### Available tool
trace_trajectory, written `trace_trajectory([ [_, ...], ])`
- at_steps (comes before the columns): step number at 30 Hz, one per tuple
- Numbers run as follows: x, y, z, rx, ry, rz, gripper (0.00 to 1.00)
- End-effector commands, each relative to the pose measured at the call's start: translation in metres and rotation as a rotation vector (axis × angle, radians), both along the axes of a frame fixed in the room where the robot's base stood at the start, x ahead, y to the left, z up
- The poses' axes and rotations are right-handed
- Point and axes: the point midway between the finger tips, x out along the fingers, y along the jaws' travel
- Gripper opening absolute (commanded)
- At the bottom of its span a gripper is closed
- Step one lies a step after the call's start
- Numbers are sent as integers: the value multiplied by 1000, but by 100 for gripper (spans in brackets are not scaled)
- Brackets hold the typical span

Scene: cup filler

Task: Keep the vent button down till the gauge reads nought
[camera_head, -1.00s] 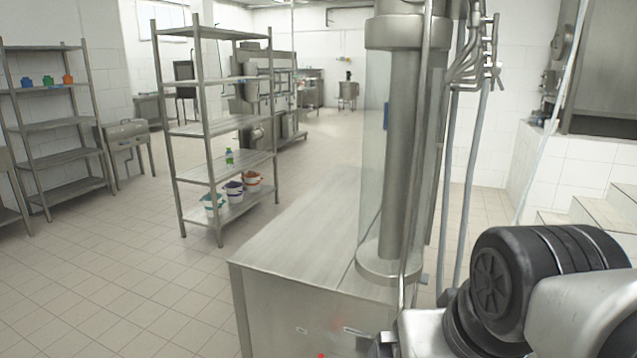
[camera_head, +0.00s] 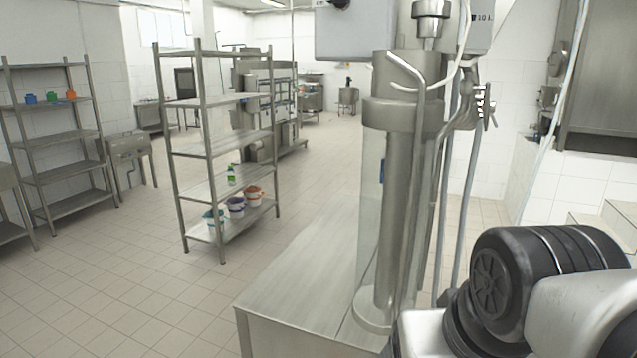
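The cup filler stands at centre right: a steel column (camera_head: 400,200) rises from a steel table (camera_head: 300,272). A grey box (camera_head: 355,32) sits at its top, cut off by the upper edge of the picture. A second grey box (camera_head: 481,22) with a "10 L" mark is beside it. No vent button and no gauge face can be made out. My arm fills the lower right corner. My gripper is not in view, so its relation to the machine cannot be seen.
A steel shelf rack (camera_head: 207,150) with several buckets (camera_head: 236,207) and a green bottle (camera_head: 231,175) stands left of the table. Another rack (camera_head: 62,140) with small coloured items is at far left. The tiled floor (camera_head: 150,285) between is clear. Steps rise at right.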

Motion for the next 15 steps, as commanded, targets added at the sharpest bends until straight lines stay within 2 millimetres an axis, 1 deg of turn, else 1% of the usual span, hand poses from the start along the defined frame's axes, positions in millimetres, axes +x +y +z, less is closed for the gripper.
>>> trace_trajectory([
  [1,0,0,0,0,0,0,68],
  [2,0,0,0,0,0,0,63],
  [3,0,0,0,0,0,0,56],
  [5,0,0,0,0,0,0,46],
  [6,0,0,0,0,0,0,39],
  [13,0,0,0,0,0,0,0],
  [15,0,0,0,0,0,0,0],
])
